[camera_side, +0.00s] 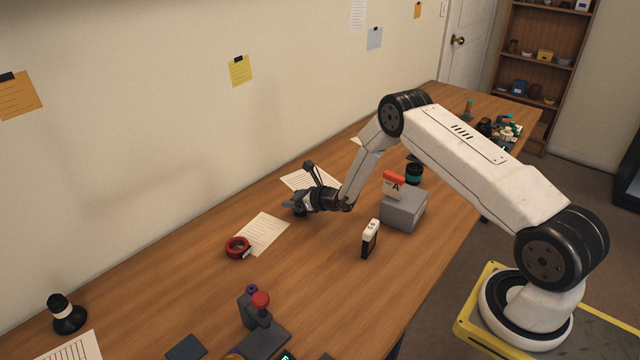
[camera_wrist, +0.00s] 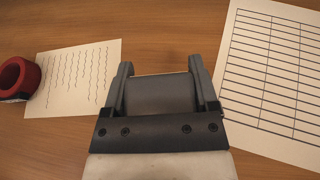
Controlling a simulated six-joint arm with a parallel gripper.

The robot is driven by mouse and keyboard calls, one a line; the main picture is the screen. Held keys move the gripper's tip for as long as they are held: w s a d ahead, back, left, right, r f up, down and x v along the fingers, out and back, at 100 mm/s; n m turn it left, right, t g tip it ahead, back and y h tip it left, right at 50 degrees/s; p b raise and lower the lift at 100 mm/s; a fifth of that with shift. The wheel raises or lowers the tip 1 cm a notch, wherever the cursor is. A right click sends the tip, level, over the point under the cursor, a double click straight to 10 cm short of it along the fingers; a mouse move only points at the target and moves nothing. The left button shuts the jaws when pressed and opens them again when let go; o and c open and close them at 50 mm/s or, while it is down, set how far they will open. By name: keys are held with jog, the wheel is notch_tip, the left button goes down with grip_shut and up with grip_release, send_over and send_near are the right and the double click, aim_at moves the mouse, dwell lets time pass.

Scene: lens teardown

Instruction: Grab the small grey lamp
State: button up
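My gripper (camera_side: 297,207) is low over the wooden table, between two sheets of paper. In the wrist view its two dark grey fingers (camera_wrist: 159,64) stand wide apart. A plain grey surface fills the space between them and looks like part of the gripper body. I see no separate thing held there. I cannot pick out a small grey lamp with certainty in either view. A small black stand with a white band (camera_side: 67,314) is upright at the table's left end, far from my gripper.
A red tape roll (camera_side: 238,247) lies by a written sheet (camera_side: 264,232); a lined sheet (camera_side: 300,180) lies behind my gripper. A grey box (camera_side: 404,211) bears a red-and-white tag. A white-and-black case (camera_side: 370,238) and a grey piece with a red knob (camera_side: 257,310) stand nearer the front edge.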

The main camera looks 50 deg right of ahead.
jog(key=c, duration=0.4)
jog(key=shift+r, duration=0.2)
jog(key=shift+r, duration=0.85)
jog(key=s+a+r, duration=0.1)
jog(key=s+r, duration=0.2)
jog(key=s, duration=0.1)
jog(key=s+r, duration=0.4)
jog(key=s, duration=0.1)
jog(key=s+a+r, duration=0.1)
jog(key=s+r, duration=0.3)
jog(key=shift+s+a, duration=0.3)
jog(key=shift+s, duration=0.05)
